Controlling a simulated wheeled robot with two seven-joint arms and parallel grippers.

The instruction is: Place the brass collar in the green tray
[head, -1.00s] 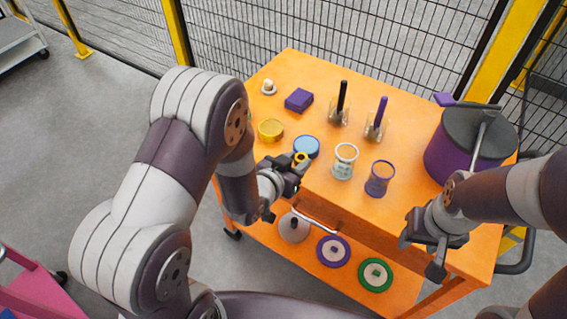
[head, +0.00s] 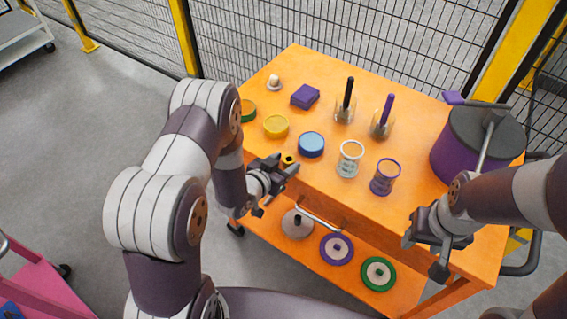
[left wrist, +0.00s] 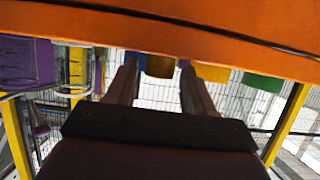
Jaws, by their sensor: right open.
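The brass collar (head: 288,160) is a small gold ring at the fingertips of my left gripper (head: 283,165), over the table's front edge, left of and in front of the blue tray. The left wrist view shows the collar (left wrist: 160,67) between the two fingers. It moves with the gripper, which is shut on it. The green tray (head: 250,105) is round and shallow, at the table's left edge; my left arm hides part of it. It shows at the right in the left wrist view (left wrist: 262,83). My right gripper (head: 433,243) is open and empty at the table's front right.
The yellow tray (head: 276,127) and blue tray (head: 311,145) stand on the orange table (head: 330,195). Two cups, a purple block (head: 305,97), a white piece and two upright posts stand nearby. A purple pot (head: 470,150) fills the right end. Discs lie on the lower shelf.

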